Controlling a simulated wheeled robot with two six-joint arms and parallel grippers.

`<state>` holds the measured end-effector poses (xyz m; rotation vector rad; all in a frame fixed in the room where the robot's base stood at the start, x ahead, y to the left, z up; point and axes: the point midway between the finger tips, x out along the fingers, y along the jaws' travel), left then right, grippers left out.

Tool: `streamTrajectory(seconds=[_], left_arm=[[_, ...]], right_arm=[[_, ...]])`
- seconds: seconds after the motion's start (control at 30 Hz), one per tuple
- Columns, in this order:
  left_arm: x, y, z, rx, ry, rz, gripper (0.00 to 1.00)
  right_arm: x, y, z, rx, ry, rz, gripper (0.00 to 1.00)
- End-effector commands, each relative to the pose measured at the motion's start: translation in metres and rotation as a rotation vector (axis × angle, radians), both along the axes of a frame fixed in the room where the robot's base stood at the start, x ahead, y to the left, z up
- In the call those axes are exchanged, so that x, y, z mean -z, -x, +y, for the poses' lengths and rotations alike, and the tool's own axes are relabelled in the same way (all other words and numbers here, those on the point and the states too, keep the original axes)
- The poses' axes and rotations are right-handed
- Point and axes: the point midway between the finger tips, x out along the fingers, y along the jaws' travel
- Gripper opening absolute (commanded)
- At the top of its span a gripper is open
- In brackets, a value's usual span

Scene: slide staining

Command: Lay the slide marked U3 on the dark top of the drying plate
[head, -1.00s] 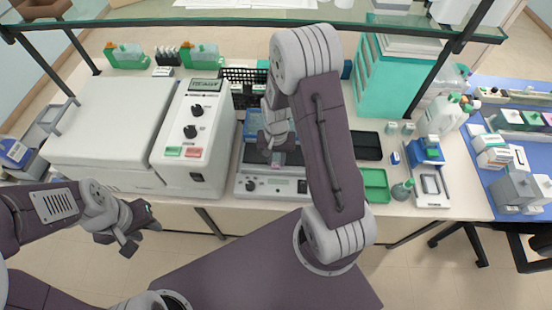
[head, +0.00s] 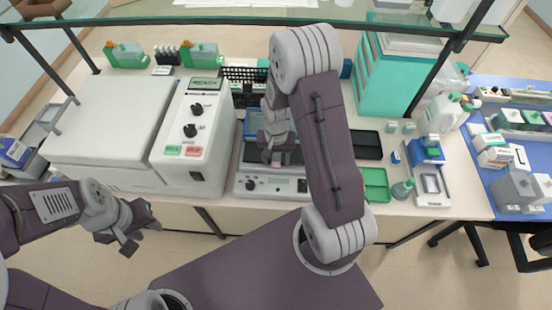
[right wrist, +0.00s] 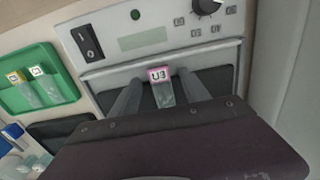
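The U3 slide (right wrist: 164,88), with a pink-edged label, lies on the dark top of the drying plate (right wrist: 218,80) in the right wrist view. Its label end points toward the plate's front panel. In the head view its pink label (head: 276,163) shows below my right gripper (head: 275,150). My right gripper (right wrist: 160,84) has a finger on each side of the slide, with a visible gap on the left; it looks open. The slide's far end is hidden by the gripper body. The drying plate (head: 270,187) stands mid-table. My left gripper (head: 142,238) is open and empty before the table.
A green tray (right wrist: 35,92) with other labelled slides lies beside the plate; it also shows in the head view (head: 375,184). A dark tray (head: 367,145) lies behind it. A white machine (head: 190,135) stands close left of the plate. A glass shelf (head: 200,30) spans above.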

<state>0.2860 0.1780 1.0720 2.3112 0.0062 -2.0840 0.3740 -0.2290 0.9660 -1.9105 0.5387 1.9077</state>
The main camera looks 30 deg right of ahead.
Motion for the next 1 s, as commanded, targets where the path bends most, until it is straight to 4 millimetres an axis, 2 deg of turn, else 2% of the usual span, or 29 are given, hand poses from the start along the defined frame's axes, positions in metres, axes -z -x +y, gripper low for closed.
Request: streamTrajectory(seconds=[0.17,0.4,0.53,0.67,1.0], left_arm=[[0.001,0.0,0.0,0.0,0.0,0.0,0.36],[0.005,0.0,0.0,0.0,0.0,0.0,0.36],[0.005,0.0,0.0,0.0,0.0,0.0,0.36],[0.005,0.0,0.0,0.0,0.0,0.0,0.36],[0.005,0.0,0.0,0.0,0.0,0.0,0.36]], right_arm=[[-0.011,-0.001,0.0,0.0,0.0,-0.004,0.54],[-0.064,-0.001,0.0,0.0,0.001,-0.007,0.54],[-0.083,-0.001,0.0,0.0,0.0,-0.004,0.54],[-0.091,0.0,0.0,0.0,0.001,-0.001,0.54],[-0.091,0.0,0.0,0.0,0.0,0.0,0.54]])
